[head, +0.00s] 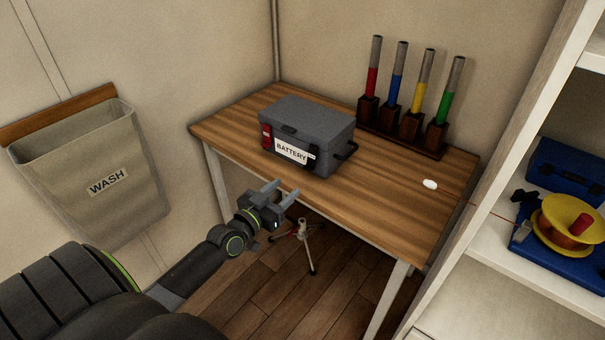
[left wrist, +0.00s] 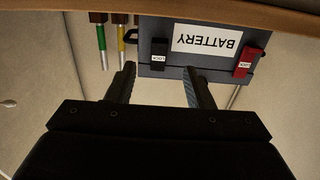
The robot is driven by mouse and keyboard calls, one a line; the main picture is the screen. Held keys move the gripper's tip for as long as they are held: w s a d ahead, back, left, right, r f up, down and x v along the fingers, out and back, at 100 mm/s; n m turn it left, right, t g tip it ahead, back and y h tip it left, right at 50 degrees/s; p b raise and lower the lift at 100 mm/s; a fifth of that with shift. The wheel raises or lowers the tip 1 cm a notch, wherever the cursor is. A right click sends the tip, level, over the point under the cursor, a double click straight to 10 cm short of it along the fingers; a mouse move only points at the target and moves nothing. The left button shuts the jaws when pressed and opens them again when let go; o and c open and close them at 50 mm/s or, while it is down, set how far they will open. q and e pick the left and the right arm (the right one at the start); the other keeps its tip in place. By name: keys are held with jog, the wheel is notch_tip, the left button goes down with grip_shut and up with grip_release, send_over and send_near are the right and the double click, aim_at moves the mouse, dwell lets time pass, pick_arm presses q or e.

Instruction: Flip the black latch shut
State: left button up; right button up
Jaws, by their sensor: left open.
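A dark grey box with a white BATTERY label (head: 291,151) stands on the wooden table, lid down. The black latch (head: 312,157) is on its front face, right of the label; I cannot tell whether it is fastened. The red latch (head: 266,137) is left of the label. In the left wrist view, which is upside down, the black latch (left wrist: 158,54) lies beyond the gap between my fingers and the red latch (left wrist: 244,63) is further right. My left gripper (head: 281,191) is open and empty, in front of the table edge and apart from the box. My right gripper is out of view.
A rack of coloured tubes (head: 402,133) stands at the table's back. A small white object (head: 430,184) lies at the right of the tabletop (head: 380,195). A WASH bin (head: 105,185) hangs at left; a shelf (head: 475,240) stands at right. A tripod (head: 305,245) is under the table.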

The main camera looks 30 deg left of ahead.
aim_at(308, 170)
pick_arm(q)
jog(key=w+b, duration=0.1)
jog(key=w, duration=0.6)
jog(key=shift+w+d, duration=0.15)
jog(key=shift+w, duration=0.65)
jog(key=c, duration=1)
jog(key=shift+f+b, duration=0.1)
jog(key=shift+b, duration=0.25)
jog(key=b, duration=0.2)
jog(key=shift+w+f+t+b, duration=0.2)
jog(key=shift+f+t+b, duration=0.1)
jog(key=shift+b, duration=0.1)
jog(key=shift+w+t+b, duration=0.15)
jog(key=shift+t+b, duration=0.15)
jog(key=shift+b, duration=0.65)
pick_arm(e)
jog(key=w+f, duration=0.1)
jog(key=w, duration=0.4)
pick_arm(q)
jog(key=b, duration=0.2)
jog(key=t+b, duration=0.1)
jog(key=b, duration=0.1)
jog(key=shift+w+d+f, duration=0.1)
jog(key=shift+w, duration=0.2)
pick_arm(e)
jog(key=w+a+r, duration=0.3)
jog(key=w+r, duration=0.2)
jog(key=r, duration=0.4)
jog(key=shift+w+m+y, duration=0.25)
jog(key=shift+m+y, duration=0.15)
